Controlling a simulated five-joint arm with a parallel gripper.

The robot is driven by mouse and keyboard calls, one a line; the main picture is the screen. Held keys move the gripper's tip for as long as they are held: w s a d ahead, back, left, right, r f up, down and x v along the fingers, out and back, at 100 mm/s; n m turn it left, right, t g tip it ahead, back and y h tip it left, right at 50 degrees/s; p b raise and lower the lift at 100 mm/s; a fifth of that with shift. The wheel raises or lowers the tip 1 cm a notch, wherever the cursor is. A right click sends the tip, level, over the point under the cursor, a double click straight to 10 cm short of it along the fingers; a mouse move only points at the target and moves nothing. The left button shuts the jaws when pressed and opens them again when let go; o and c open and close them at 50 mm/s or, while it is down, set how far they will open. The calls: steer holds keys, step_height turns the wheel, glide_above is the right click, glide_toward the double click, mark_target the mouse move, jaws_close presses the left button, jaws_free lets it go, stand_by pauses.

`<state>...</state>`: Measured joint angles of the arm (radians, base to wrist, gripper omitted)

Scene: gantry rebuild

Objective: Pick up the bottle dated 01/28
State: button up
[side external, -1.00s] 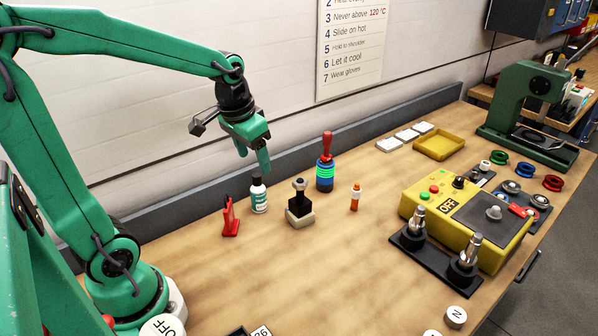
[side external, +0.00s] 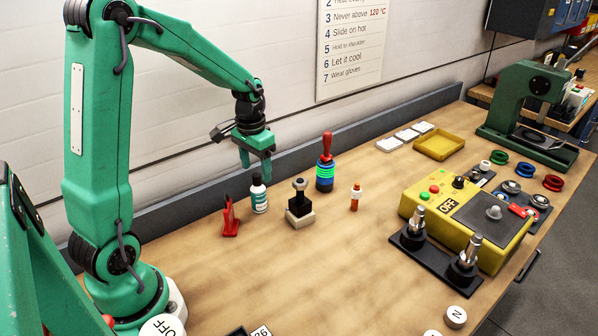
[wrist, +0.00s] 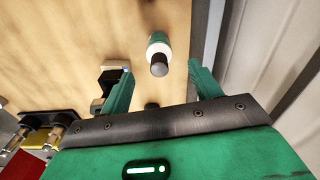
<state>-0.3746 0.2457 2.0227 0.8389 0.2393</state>
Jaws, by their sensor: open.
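A white bottle (side external: 259,197) with a teal label and black cap stands upright on the bench in the side view. The date on it is too small to read. My gripper (side external: 257,168) is open and empty, pointing down just above the bottle's cap. In the wrist view the bottle (wrist: 158,48) shows cap-first, between the lines of the two fingers and a little beyond their tips. A small orange bottle-like item (side external: 355,198) with a white band stands farther right; no date is readable on it.
A red stand (side external: 231,217) is close left of the bottle. A black knobbed tool (side external: 299,205) and a red-handled, green-banded cylinder (side external: 325,173) stand to its right. The grey back ledge (side external: 170,218) runs behind.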

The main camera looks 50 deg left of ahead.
mark_target(257, 183)
steer(key=shift+f, duration=1.15)
steer(key=shift+f, duration=2.6)
steer(key=c, duration=1.1)
steer(key=shift+r, duration=0.15)
